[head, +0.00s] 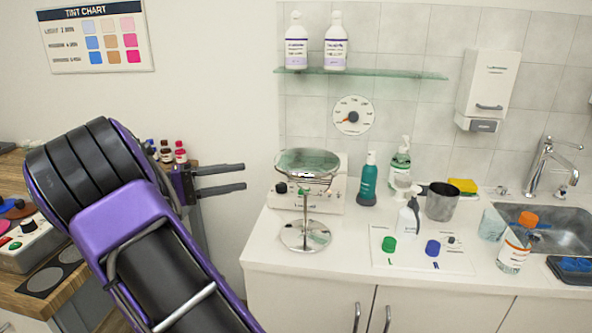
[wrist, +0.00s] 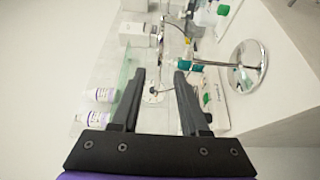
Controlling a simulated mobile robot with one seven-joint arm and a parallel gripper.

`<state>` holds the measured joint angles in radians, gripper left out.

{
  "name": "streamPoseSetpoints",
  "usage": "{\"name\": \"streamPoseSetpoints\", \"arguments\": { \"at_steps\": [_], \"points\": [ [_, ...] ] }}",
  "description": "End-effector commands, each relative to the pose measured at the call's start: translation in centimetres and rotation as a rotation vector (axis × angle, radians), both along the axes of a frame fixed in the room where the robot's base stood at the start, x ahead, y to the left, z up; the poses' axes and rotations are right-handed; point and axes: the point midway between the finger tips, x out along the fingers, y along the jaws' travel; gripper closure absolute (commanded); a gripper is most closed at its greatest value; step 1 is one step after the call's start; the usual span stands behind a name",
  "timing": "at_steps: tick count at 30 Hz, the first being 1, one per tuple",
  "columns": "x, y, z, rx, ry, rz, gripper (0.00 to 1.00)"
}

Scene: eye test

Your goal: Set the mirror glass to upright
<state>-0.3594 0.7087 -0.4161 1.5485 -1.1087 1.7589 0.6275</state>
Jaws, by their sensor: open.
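The mirror stands on the white counter in the head view, with a round shiny base (head: 305,236) and a thin upright stem. Its round mirror glass (head: 307,161) lies tipped back close to flat on top of the stem, showing a greenish face. My gripper (head: 243,177) is open and empty to the left of the glass, apart from it, at about its height in the picture. In the wrist view my gripper's two black fingers (wrist: 160,75) are spread with nothing held. The mirror's base (wrist: 247,66) shows at the right there; the glass is hard to make out.
A white box (head: 330,195) with a green button stands behind the mirror. A teal bottle (head: 368,180), a dark metal cup (head: 440,203) and a white tray (head: 420,262) with green and blue caps are to the right. A glass shelf (head: 400,74) with bottles hangs above.

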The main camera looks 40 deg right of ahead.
Motion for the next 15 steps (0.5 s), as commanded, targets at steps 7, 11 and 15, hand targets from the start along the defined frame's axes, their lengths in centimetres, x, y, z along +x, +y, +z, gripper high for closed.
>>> {"name": "streamPoseSetpoints", "arguments": {
  "at_steps": [7,11,15],
  "points": [
    [-2.3,-5.3,0.0,0.001,0.000,-0.004,0.55],
    [-3.3,-7.9,-0.1,0.001,-0.002,-0.003,0.55],
    [-4.3,-10.3,0.0,0.001,-0.002,-0.003,0.55]
  ]
}}
